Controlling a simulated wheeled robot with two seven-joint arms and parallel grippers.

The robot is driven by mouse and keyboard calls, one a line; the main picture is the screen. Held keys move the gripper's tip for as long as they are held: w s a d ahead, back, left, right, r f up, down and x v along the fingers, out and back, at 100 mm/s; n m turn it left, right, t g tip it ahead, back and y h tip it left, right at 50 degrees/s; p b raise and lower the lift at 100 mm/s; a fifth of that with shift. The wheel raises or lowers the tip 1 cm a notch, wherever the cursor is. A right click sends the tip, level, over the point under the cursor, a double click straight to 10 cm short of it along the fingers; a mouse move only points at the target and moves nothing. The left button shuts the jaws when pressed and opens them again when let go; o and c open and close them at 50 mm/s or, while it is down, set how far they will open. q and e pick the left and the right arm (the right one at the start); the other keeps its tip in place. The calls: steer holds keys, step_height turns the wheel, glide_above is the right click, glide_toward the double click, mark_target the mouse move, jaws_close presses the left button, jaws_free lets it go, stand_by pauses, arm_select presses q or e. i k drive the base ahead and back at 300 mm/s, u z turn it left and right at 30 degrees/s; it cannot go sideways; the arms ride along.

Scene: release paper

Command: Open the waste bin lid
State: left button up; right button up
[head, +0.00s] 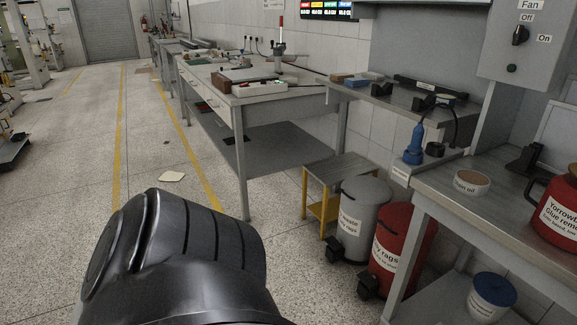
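Two pedal-type waste bins stand on the floor right of centre in the head view. The grey bin (362,222) has a white label and a domed lid (366,190) that looks shut. The red bin (400,250) stands close to its right, with a label ending in "rags" and its lid (409,212) also looking shut. Black pedals show at the foot of each bin. A dark metallic link of my arm fills the lower left foreground. Neither gripper shows in this view.
A workbench (429,178) overhangs the red bin at the right. A small yellow-legged stand (343,170) is behind the grey bin. A long table (284,97) runs back at the centre. A paper scrap (171,176) lies on open floor at the left.

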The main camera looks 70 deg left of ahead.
mark_target(363, 189)
steer(key=u, duration=2.65)
steer(key=i, duration=2.3)
steer(key=z, duration=1.1)
steer(key=i, duration=0.85)
steer(key=z, duration=0.2)
